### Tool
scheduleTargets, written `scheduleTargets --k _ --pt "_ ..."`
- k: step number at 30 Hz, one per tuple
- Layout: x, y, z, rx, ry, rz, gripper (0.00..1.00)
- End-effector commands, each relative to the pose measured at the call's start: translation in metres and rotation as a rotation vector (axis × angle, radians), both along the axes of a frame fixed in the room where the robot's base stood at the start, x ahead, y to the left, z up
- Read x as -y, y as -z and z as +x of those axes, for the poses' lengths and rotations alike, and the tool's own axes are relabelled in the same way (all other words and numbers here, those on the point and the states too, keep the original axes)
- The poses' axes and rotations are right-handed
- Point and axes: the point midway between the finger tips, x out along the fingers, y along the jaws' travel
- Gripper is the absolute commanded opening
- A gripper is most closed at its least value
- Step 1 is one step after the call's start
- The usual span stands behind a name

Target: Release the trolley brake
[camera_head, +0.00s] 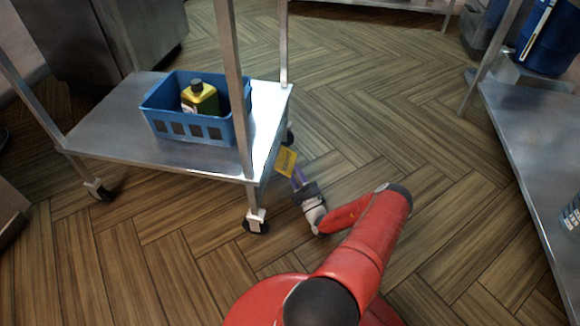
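The trolley (110,125) is a metal frame on small castors, with a lower shelf in view on the left. Its near right castor (256,222) and near left castor (97,189) stand on the floor. A yellow plate (286,161) shows at the trolley's right edge, partly behind my gripper; I cannot tell whether it is the brake lever. My red arm reaches down to the floor right of the trolley. My gripper (296,178) is low beside the yellow plate, with a purple part between. Its fingertips are too small to make out, and whether they touch the plate is unclear.
A blue basket (160,105) with a yellow-green bottle (200,98) sits on the trolley shelf. A metal table (530,135) stands on the right, with a blue container (550,40) at its far end. The wooden floor between them is clear.

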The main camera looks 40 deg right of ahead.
Motion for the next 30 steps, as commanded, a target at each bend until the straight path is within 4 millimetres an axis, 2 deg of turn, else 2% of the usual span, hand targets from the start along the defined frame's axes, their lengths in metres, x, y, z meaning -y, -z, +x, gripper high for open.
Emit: scheduleTargets --k 3,9,20,27,30 --pt "0.003 -0.009 0.02 0.001 -0.003 -0.003 0.33" --pt "0.006 -0.017 0.039 0.0 -0.002 -0.002 0.33" --pt "0.007 -0.019 0.043 -0.001 -0.001 0.0 0.33" --pt "0.007 -0.019 0.043 -0.001 -0.001 -0.001 0.03" --pt "0.007 -0.019 0.043 -0.001 -0.001 -0.001 0.0"
